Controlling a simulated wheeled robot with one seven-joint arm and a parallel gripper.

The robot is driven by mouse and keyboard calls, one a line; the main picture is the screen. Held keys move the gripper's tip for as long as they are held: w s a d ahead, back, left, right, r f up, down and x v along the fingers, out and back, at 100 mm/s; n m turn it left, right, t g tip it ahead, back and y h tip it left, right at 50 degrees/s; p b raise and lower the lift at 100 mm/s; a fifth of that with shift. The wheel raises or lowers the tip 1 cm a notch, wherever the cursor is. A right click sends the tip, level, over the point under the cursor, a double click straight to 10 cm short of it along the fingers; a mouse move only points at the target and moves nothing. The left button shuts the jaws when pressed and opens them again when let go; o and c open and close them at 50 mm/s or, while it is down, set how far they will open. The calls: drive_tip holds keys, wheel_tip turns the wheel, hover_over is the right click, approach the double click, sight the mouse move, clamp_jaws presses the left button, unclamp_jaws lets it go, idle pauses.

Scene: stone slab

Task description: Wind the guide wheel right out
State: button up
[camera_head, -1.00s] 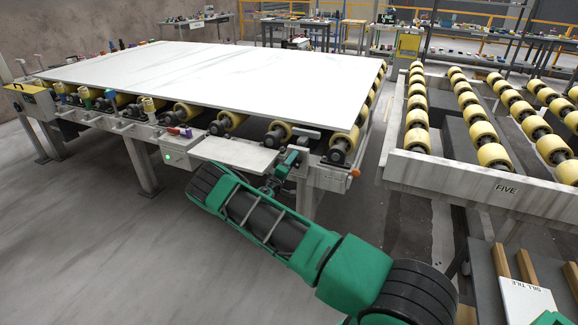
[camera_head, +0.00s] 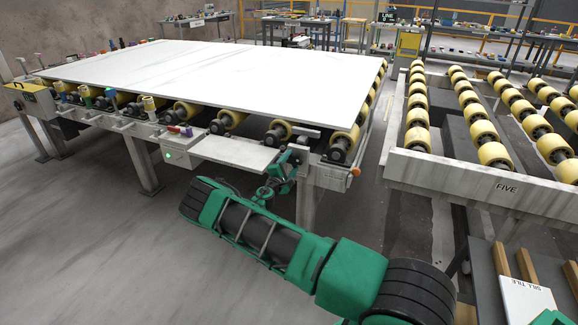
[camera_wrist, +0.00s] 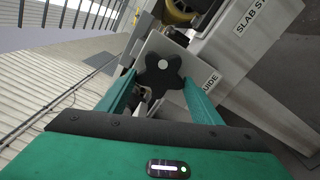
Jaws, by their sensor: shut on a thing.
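The guide wheel is a black lobed hand knob (camera_wrist: 164,76) with a pale centre, in front of a light metal plate (camera_wrist: 205,52) with a label that reads "UIDE" in part. My gripper (camera_wrist: 163,88) has its two green fingers on either side of the knob and is shut on it. In the head view my gripper (camera_head: 288,165) is at the front of the slab table, just right of the small white shelf; the knob itself is hidden there. A large white slab (camera_head: 210,75) lies on the table's yellow rollers.
A small white shelf (camera_head: 235,152) juts from the table front beside my gripper. A grey control box (camera_head: 178,157) with a green light is left of it. A roller conveyor marked FIVE (camera_head: 490,187) stands at the right. The floor at the left front is clear.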

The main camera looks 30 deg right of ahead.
drive_tip(key=shift+a+f, duration=0.2)
drive_tip(key=shift+f, duration=0.05)
drive_tip(key=o, duration=1.1)
drive_tip(key=shift+w, duration=0.1)
drive_tip(key=shift+c, duration=0.2)
drive_tip(key=shift+d+r, duration=0.1)
drive_tip(key=v, duration=1)
drive_tip(key=shift+s+a, duration=0.3)
